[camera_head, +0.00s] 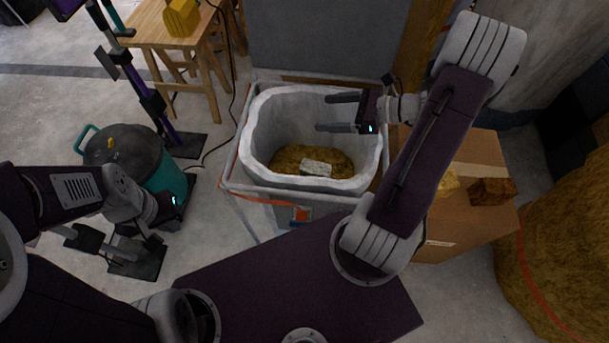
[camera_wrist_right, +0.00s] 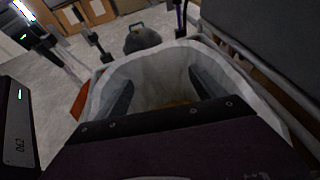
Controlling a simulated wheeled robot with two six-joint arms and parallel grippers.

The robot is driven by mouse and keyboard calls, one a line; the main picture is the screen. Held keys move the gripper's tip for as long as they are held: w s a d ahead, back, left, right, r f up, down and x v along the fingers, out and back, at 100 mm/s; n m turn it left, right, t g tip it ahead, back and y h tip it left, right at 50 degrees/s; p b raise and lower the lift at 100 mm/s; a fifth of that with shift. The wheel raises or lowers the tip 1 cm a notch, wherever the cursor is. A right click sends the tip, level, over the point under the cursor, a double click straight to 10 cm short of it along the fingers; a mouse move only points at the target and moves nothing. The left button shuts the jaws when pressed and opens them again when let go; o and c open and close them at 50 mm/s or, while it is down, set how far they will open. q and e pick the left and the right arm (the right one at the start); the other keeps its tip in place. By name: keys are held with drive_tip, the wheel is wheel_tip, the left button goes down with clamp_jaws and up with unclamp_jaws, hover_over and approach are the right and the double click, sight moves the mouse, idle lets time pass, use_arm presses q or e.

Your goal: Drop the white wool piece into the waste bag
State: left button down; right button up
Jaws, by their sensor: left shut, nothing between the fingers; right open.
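The white waste bag (camera_head: 256,126) lines an open-topped frame in the middle of the head view. A small white piece (camera_head: 316,168), which looks like the wool piece, lies inside it on brownish-yellow material (camera_head: 290,158). My right gripper (camera_head: 336,113) is open and empty over the bag's opening, apart from the white piece below. In the right wrist view its two fingers (camera_wrist_right: 160,88) stand apart above the bag (camera_wrist_right: 150,65). My left gripper (camera_head: 88,252) is shut and empty at the lower left, away from the bag.
A cardboard box (camera_head: 465,220) with brownish pieces on top stands right of the bag. A teal bin (camera_head: 165,172) with a dark lid stands left. A wooden stool (camera_head: 160,40) holds a yellow block. A large yellow-brown roll (camera_head: 560,240) is at far right.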

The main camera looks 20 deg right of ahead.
drive_tip(key=v, duration=0.4)
drive_tip(key=shift+p, duration=0.35)
drive_tip(key=shift+d, duration=0.1)
